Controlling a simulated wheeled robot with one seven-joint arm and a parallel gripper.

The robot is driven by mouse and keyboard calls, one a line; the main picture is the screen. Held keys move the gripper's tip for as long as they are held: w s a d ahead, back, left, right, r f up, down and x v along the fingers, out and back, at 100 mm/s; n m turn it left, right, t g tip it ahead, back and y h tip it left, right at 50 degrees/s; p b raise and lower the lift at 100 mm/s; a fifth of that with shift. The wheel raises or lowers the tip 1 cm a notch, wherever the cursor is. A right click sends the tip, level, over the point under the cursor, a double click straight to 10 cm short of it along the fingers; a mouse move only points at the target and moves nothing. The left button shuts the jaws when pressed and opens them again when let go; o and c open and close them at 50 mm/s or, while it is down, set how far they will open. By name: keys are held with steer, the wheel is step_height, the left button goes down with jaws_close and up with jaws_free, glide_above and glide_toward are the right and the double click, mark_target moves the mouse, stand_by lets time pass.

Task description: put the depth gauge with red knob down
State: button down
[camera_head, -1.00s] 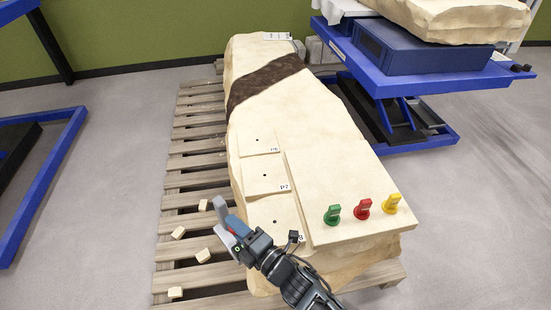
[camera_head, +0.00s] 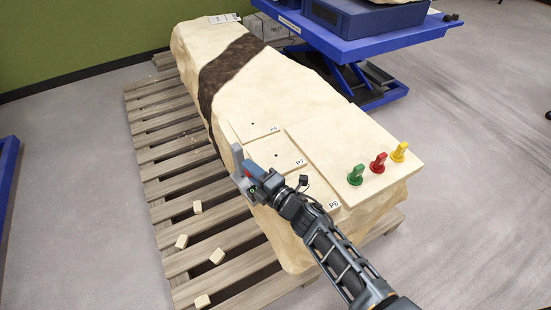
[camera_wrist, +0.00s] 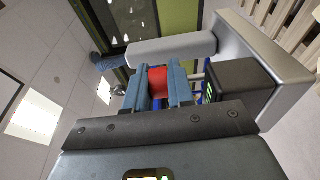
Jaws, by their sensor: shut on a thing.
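The knob appears to belong to the depth gauge, a grey bracket-like piece (camera_wrist: 262,65) with a pale cylinder (camera_wrist: 172,48) and a dark box with a green display. In the head view the gauge (camera_head: 237,160) is a grey plate at the fingers. It appears held clear of the block, but its lower end is hard to make out.
Green (camera_head: 356,174), red (camera_head: 378,163) and yellow (camera_head: 399,152) upright pieces stand at the block's right end. Recessed patches P6 (camera_head: 254,125), P7 (camera_head: 272,152) and P8, partly behind my arm, line its near side. The pallet (camera_head: 165,165) holds several small loose blocks.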

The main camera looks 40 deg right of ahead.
steer(key=w+d+r+m+h+b, duration=0.1)
steer(key=w+d+r, duration=0.25)
steer(key=d, duration=0.45)
steer(key=w+d+r+h+b, duration=0.1)
steer(key=w+d+r+b, duration=0.1)
steer(key=w+d, duration=0.45)
steer(key=w+d+r+m+b, duration=0.1)
steer(key=w+d+r, duration=0.2)
steer(key=d, duration=0.7)
steer(key=shift+s+a+f+b, duration=0.55)
steer(key=shift+s+a+f, duration=0.8)
steer(key=shift+f, duration=0.5)
steer(key=shift+s+a+f+b, duration=0.6)
steer(key=shift+s+a+f, duration=0.55)
steer(key=shift+a+f, duration=0.5)
steer(key=shift+s+a+f+b, duration=0.55)
steer(key=shift+s+a+f, duration=0.7)
steer(key=shift+f, duration=0.75)
steer(key=shift+f, duration=0.1)
steer(key=c, duration=1)
jaws_free()
steer(key=shift+f, duration=0.15)
